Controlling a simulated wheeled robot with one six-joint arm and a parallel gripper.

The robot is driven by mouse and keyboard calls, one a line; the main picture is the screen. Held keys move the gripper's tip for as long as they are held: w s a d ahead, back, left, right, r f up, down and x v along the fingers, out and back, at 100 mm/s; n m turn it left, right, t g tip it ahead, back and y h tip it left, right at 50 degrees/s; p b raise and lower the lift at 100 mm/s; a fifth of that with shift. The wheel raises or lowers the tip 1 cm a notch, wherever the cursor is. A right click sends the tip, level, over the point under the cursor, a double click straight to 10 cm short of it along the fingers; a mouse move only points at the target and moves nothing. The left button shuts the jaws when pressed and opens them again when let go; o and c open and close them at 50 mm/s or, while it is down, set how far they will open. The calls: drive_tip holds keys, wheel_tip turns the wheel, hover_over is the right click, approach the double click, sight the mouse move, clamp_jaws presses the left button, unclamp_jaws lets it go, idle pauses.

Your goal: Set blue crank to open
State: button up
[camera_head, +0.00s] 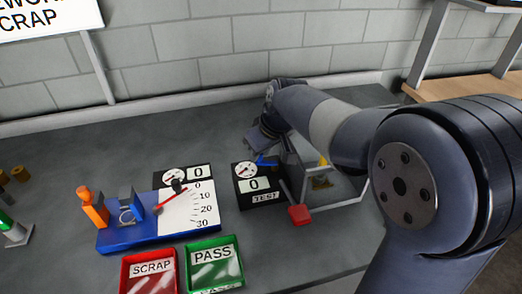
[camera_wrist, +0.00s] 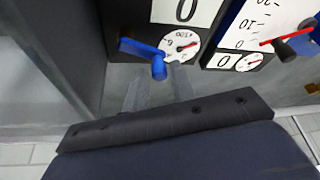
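The blue crank (camera_head: 266,160) is on the black test box (camera_head: 258,194), near its top right edge beside a round dial. In the wrist view the crank (camera_wrist: 142,49) is a blue bar with a round knob toward my gripper. My gripper (camera_wrist: 157,90) is close to the knob; its pale grey fingers are faint there, and I see no clear grip on the crank. In the head view my gripper (camera_head: 264,142) is just behind the box, mostly covered by my wrist. Whether its fingers are open or shut is unclear.
A blue fixture (camera_head: 150,232) with a scale and a red pointer stands left. Red SCRAP (camera_head: 151,268) and green PASS (camera_head: 213,250) bins lie in front. A clear frame (camera_head: 342,205) stands right.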

drive_tip(key=v, duration=1)
drive_tip(key=shift+d+r, duration=0.15)
drive_tip(key=shift+r, duration=0.15)
drive_tip(key=shift+s, duration=0.1)
drive_tip(key=x, duration=1.1)
drive_tip(key=shift+r, duration=0.1)
drive_tip(key=shift+m, duration=0.6)
drive_tip(key=shift+w+m+t+h, duration=0.2)
drive_tip(key=shift+w+m+h, duration=0.1)
drive_tip(key=shift+m, duration=0.35)
drive_tip(key=shift+w+m+t+h, duration=0.2)
drive_tip(key=shift+w+m, duration=0.05)
drive_tip(key=shift+m, duration=0.4)
